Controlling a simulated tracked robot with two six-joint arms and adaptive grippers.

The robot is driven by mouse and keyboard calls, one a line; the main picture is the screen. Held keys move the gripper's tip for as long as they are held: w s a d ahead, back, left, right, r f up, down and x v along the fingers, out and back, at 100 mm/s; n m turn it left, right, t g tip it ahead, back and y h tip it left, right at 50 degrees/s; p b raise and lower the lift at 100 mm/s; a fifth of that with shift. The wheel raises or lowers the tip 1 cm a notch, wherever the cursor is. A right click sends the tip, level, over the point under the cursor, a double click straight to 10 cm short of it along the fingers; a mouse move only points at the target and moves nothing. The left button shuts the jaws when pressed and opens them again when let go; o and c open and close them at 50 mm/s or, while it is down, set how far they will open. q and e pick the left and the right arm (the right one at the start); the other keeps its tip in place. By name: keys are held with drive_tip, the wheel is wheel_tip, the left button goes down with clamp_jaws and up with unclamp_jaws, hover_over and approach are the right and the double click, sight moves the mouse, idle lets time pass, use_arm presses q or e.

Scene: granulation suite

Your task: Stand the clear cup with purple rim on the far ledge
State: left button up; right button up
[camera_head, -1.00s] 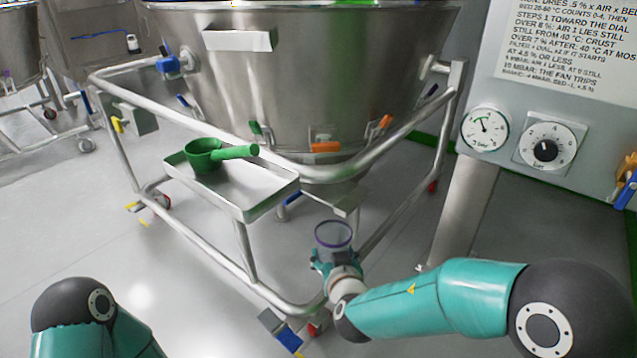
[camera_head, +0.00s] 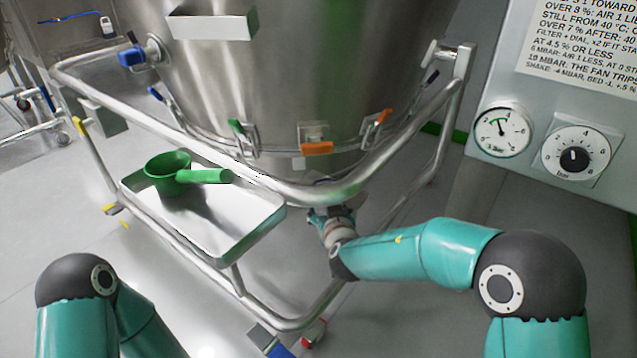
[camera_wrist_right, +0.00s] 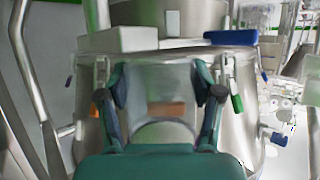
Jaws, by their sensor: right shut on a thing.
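In the right wrist view, my right gripper (camera_wrist_right: 163,88) is shut on the clear cup (camera_wrist_right: 165,78), with one finger on each side of it. The cup's purple rim cannot be made out there. In the head view my right gripper (camera_head: 331,214) is just below the front rail of the vessel's frame, and the rail hides most of the cup. Only my left arm shows at the bottom left; its gripper is out of view. I cannot tell for sure which surface is the far ledge.
A steel tray (camera_head: 222,240) holding a green scoop (camera_head: 180,172) hangs on the frame rail (camera_head: 385,160). The large steel vessel (camera_head: 310,80) fills the middle. A panel with a gauge (camera_head: 501,130) and a dial (camera_head: 575,158) stands at the right. Open floor lies at the left.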

sight(321, 189)
drive_tip(key=w, duration=0.2)
drive_tip(key=w+a, duration=0.1)
drive_tip(key=w, duration=0.5)
drive_tip(key=shift+w+a, duration=0.25)
drive_tip(key=shift+a, duration=0.1)
drive_tip(key=shift+w+a, duration=0.15)
drive_tip(key=shift+w, duration=0.65)
drive_tip(key=shift+w+a, duration=0.1)
drive_tip(key=shift+w, duration=0.65)
drive_tip(key=shift+w+f, duration=0.1)
drive_tip(key=shift+f, duration=0.2)
drive_tip(key=o, duration=1.1)
drive_tip(key=shift+f, duration=0.1)
drive_tip(key=shift+o, duration=0.2)
